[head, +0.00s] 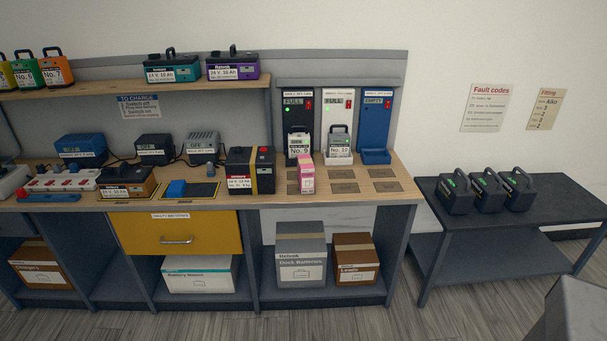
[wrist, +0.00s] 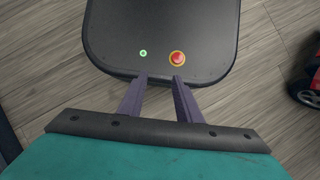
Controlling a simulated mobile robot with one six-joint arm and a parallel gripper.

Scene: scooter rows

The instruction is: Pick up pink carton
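The pink carton (head: 307,174) stands upright on the wooden bench top (head: 376,160) in the head view, near the front edge. My gripper (wrist: 160,80) shows only in the wrist view, pointing away from the bench. Its two purple fingers are apart with nothing between them. The carton is not in the wrist view.
Battery No. 10 (head: 338,148) stands to the carton's right and a large black, yellow and red battery (head: 250,171) to its left. A blue charger (head: 375,122) marked EMPTY is further right. Three black batteries stand on a low dark table (head: 545,222). Wooden floor lies in front.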

